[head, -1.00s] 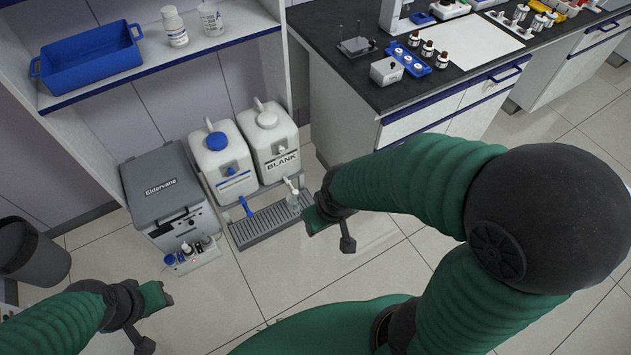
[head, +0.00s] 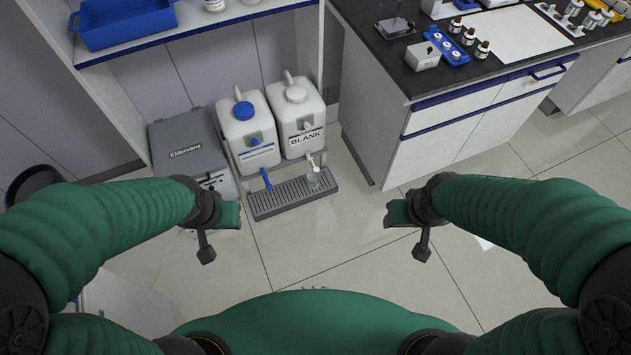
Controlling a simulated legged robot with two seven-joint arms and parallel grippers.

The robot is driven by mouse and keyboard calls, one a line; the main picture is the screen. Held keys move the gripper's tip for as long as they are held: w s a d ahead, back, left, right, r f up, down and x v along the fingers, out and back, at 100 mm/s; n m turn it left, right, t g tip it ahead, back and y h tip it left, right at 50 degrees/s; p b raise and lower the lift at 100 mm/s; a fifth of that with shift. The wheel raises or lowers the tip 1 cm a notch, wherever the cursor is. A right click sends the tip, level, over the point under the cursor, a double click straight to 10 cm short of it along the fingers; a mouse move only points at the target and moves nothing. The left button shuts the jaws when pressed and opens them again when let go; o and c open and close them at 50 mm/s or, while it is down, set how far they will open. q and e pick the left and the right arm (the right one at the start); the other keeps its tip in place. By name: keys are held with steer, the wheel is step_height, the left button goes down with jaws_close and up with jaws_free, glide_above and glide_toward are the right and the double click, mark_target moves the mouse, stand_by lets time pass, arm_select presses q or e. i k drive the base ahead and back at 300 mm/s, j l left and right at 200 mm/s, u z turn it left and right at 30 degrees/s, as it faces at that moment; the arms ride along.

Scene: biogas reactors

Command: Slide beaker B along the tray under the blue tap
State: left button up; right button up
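A small clear beaker (head: 314,182) stands on the right part of the grey slatted tray (head: 276,203), under the white tap (head: 312,162) of the container marked BLANK (head: 297,122). Its label cannot be read. The blue tap (head: 266,179) hangs over the tray's left part, in front of the blue-capped container (head: 245,135). My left gripper (head: 232,214) is left of the tray, apart from the beaker. My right gripper (head: 394,213) is to the right of the tray, also apart from the beaker. Both look empty; their finger gaps cannot be made out.
A grey Eldervane box (head: 187,146) stands left of the containers, partly behind my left arm. A shelf with a blue bin (head: 125,22) is above. A black-topped bench (head: 408,75) stands at right. The floor before the tray is clear.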

mark_target(313, 179)
steer(key=i+l+u, duration=0.35)
steer(key=i, duration=0.3)
steer(key=i+l+u, duration=0.3)
steer(key=i+l, duration=0.25)
steer(key=i+j, duration=0.05)
